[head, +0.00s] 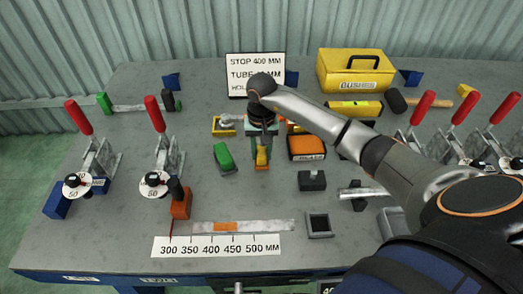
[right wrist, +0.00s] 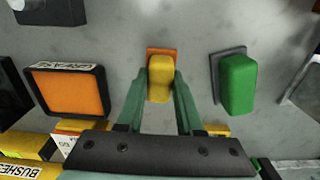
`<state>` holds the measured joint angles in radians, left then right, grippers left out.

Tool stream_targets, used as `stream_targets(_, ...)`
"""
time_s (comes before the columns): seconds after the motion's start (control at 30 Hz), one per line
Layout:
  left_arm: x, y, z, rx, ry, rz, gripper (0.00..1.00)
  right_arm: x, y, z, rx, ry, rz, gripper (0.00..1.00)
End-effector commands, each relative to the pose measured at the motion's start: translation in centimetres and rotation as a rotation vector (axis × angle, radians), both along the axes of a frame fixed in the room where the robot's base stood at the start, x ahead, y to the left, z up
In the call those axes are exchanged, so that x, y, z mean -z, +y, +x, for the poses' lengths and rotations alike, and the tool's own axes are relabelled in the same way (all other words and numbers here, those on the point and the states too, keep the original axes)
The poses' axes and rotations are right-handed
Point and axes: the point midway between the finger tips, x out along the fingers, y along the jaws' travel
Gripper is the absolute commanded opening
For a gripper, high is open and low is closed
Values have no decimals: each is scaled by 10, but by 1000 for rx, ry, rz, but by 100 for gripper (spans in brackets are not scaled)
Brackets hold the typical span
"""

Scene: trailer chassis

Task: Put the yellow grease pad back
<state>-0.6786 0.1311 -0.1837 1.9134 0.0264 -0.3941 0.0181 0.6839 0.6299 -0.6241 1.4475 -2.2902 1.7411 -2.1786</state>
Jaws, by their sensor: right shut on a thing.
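The yellow grease pad (head: 262,157) is near the middle of the table, below my right gripper (head: 262,140) in the head view. In the right wrist view the pad (right wrist: 160,80) sits between the two teal fingers of my right gripper (right wrist: 160,88), which is shut on it. An orange edge shows around the pad's far end; whether the pad touches the table is unclear. An orange box marked GREASE (right wrist: 68,92) stands to the left in the wrist view, and in the head view it (head: 307,147) is right of the pad. My left gripper is not in view.
A green pad (head: 224,156) lies close to the left of my gripper. A black block (head: 312,181) and a dark square tray (head: 318,225) are nearer the front right. Red-handled clamps (head: 155,114) stand at both sides. A ruler strip (head: 215,246) lies at the front.

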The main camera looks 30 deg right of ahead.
Motion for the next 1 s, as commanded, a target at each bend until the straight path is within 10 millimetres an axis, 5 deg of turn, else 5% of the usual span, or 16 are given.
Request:
stream_targets(0.43, 3, 0, 0, 0, -1, 0, 50, 10, 0, 1, 0, -3, -2, 0)
stream_targets(0.47, 2, 0, 0, 0, 0, 0, 50, 9, 0, 0, 1, -3, -2, 38)
stream_targets(0.5, 2, 0, 0, 0, 0, 0, 50, 8, 0, 0, 1, -3, -2, 42)
stream_targets(0.7, 1, 0, 0, 1, -1, -1, 50, 8, 0, 0, 1, -2, -1, 65)
stream_targets(1.0, -1, 0, 0, 1, 0, -1, 50, 6, 0, 0, 1, -1, 0, 65)
